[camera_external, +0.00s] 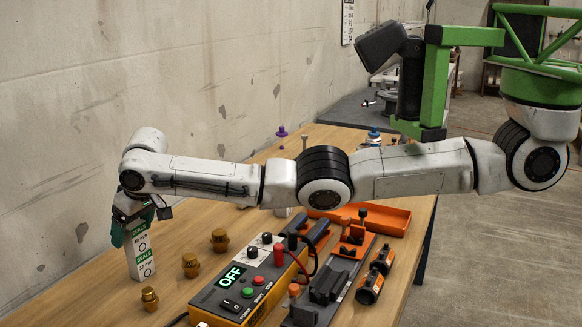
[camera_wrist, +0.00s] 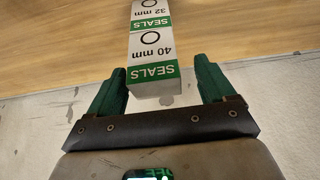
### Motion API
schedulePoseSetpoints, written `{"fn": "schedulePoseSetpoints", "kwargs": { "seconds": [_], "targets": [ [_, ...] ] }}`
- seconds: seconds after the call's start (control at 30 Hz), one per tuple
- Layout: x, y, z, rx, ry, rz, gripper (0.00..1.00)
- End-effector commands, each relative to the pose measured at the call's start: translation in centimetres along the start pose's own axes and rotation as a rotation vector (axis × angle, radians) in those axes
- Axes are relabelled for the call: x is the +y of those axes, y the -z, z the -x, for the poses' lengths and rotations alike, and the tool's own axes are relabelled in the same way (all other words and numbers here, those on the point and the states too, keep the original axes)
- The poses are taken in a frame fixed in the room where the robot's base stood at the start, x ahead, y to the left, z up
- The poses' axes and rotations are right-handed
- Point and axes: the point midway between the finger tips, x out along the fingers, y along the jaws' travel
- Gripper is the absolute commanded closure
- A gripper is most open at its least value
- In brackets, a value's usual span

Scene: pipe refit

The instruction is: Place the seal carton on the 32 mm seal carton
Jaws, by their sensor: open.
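The 40 mm seal carton (camera_external: 140,243), white with a green band, stands upright on the 32 mm seal carton (camera_external: 146,267) at the left of the bench. In the wrist view the 40 mm carton (camera_wrist: 153,52) and the 32 mm carton (camera_wrist: 152,12) line up end to end, upside down in the picture. My gripper (camera_external: 140,222) is at the top of the stack, pointing down. In the wrist view my gripper (camera_wrist: 160,75) is open, one green finger on each side of the 40 mm carton's upper end, with a visible gap at the right finger.
Brass fittings (camera_external: 191,265) stand right of the stack. A yellow control box (camera_external: 240,290) reading OFF is further right. Black and orange clamps (camera_external: 335,280) and an orange tray (camera_external: 385,218) lie beyond. The wall (camera_external: 60,150) is close on the left.

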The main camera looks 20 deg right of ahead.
Motion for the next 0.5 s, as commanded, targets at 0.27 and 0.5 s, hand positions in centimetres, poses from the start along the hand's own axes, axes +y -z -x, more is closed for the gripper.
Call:
{"fn": "schedulePoseSetpoints", "kwargs": {
  "seconds": [0.27, 0.5],
  "targets": [
    [0.4, 0.2, 2.8, 0.004, -0.002, -0.01, 0.17],
    [0.4, 0.2, 6.9, 0.004, -0.002, -0.01, 0.17]
  ]
}}
